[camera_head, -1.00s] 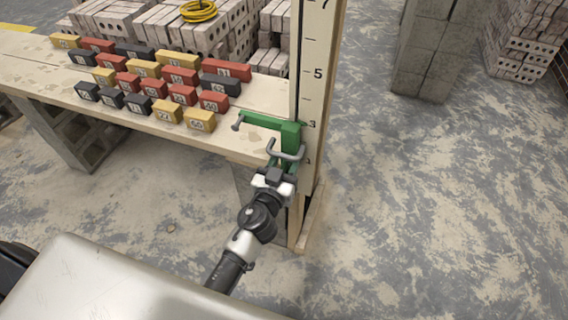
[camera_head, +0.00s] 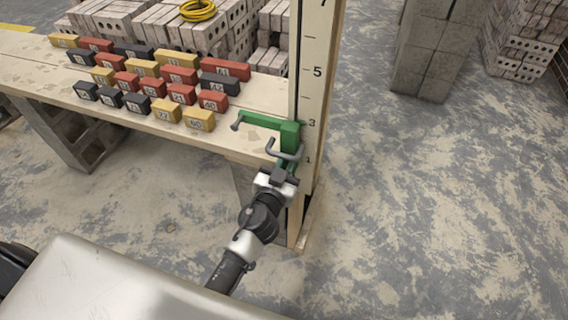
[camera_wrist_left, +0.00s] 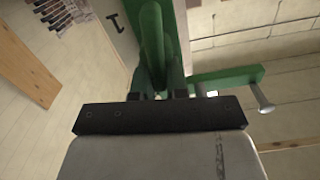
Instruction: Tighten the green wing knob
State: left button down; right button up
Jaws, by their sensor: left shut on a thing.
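A green clamp (camera_head: 290,132) with a grey bent bar sits at the end of the plank table, against the upright numbered board. In the left wrist view its green arm (camera_wrist_left: 228,77) runs right to a grey screw with a round end. My left gripper (camera_head: 285,170) is below the clamp, at the table's end. It is shut on the green wing knob (camera_wrist_left: 152,40), which stands upright ahead of the jaws in the left wrist view. The fingers and dark palm hide the knob's lower part. My right gripper is not in view.
Numbered red, yellow and black blocks (camera_head: 160,85) stand in rows on the plank table (camera_head: 60,82). Pale brick stacks stand behind them. A tall grey block stack (camera_head: 428,50) stands at the upper right. The floor on the right is clear.

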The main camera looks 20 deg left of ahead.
aim_at(293, 172)
pick_arm(q)
jog(key=shift+w+d+f+m+b, duration=0.1)
jog(key=shift+d+f+m+b, duration=0.4)
jog(key=shift+m, duration=2.2)
jog(key=shift+s+d+f+m+b, duration=0.15)
jog(key=shift+f+m+b, duration=0.3)
jog(key=shift+m, duration=2.25)
jog(key=shift+w+d+f+m+b, duration=0.25)
jog(key=shift+m+b, duration=0.4)
jog(key=shift+m, duration=2.05)
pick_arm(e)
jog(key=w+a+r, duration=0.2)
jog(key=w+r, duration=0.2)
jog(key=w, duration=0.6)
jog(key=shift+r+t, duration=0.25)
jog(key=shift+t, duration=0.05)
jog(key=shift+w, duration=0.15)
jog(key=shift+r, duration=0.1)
pick_arm(q)
jog(key=c, duration=1.1)
grip_release()
jog(key=shift+s, duration=0.2)
jog(key=shift+f, duration=0.1)
